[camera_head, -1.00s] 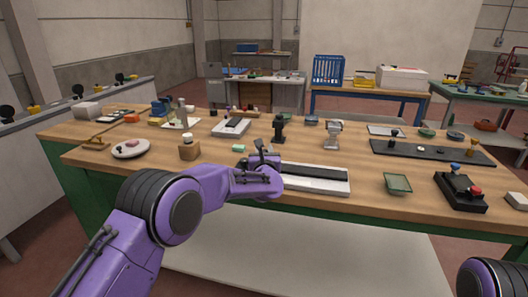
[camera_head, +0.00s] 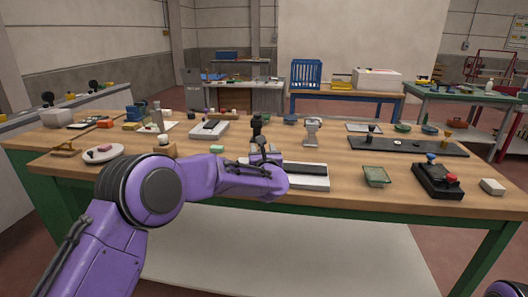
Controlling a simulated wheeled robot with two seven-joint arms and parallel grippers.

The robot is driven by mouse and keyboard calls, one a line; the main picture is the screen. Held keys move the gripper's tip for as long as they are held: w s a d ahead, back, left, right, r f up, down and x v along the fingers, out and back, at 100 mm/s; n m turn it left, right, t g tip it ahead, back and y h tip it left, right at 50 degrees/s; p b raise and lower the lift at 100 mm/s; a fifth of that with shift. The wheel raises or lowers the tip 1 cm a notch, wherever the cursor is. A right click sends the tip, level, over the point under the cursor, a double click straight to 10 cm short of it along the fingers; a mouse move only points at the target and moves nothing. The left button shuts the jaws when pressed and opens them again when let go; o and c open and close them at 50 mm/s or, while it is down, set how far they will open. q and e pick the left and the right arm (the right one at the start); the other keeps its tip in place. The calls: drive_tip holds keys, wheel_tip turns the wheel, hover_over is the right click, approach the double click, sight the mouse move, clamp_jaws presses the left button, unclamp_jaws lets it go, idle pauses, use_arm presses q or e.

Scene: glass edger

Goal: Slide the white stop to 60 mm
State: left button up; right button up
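A long low fixture with a white base and a dark top strip (camera_head: 303,169) lies near the front edge of the wooden bench, in the middle of the head view. My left gripper (camera_head: 262,152) is over the left part of this fixture, and my purple forearm covers its left end. I cannot make out a white stop on it; it may be hidden behind the gripper. The gripper's dark fingers are small, and I cannot tell whether they are open or touching anything. No scale marks are readable. Only a bit of my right arm shows at the lower right corner; its gripper is out of view.
A black upright tool (camera_head: 256,127) and a grey-white stand (camera_head: 312,132) are behind the fixture. Bare wood (camera_head: 340,205) lies in front.

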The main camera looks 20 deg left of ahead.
use_arm(q)
drive_tip(key=shift+s+d, duration=0.1)
drive_tip(key=b+v, duration=0.2)
drive_tip(key=v, duration=0.7)
drive_tip(key=shift+s+d, duration=0.15)
drive_tip(key=shift+s, duration=0.15)
drive_tip(key=shift+s+d, duration=0.15)
drive_tip(key=shift+s, duration=0.2)
drive_tip(key=shift+c, duration=0.2)
